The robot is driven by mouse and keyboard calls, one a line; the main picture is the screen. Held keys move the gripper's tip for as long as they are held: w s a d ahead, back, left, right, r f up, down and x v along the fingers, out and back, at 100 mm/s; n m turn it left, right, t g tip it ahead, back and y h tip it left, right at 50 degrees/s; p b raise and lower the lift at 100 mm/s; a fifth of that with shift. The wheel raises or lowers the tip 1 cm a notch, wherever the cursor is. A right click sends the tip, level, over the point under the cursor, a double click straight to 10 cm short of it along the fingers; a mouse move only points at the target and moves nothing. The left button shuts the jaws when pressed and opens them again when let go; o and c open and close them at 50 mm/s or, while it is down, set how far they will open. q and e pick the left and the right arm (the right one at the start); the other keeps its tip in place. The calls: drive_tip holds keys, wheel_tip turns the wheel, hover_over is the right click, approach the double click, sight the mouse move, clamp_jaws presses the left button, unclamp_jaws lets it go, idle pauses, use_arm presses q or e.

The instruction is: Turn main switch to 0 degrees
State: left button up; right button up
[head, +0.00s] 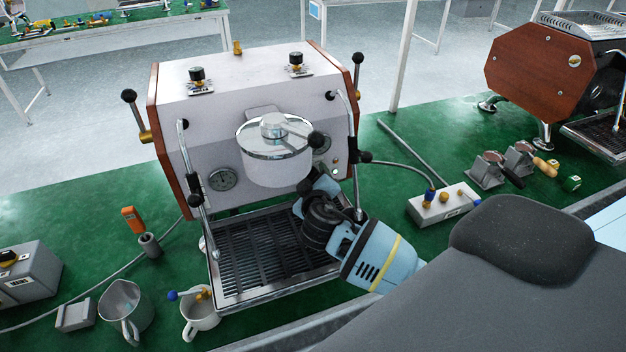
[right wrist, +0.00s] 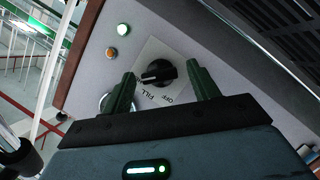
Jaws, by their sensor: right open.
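The main switch (right wrist: 157,73) is a round black knob with a white pointer mark, on a white label plate with "OFF" and "FILL" lettering. It shows in the right wrist view on the pale machine panel. My right gripper (right wrist: 160,90) is open, with one green finger on each side of the knob; I cannot tell whether they touch it. In the head view my right gripper (head: 322,188) is at the right front of the white espresso machine (head: 235,75), beside the round group head, and the switch is hidden there. My left gripper is not in view.
A steam wand with a black grip (head: 195,185) hangs at the machine's left. The drip tray (head: 262,290) lies below my right arm. A white cup (head: 199,318) and a metal jug (head: 122,305) stand at the front left.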

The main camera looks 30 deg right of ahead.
drive_tip(key=c, duration=1)
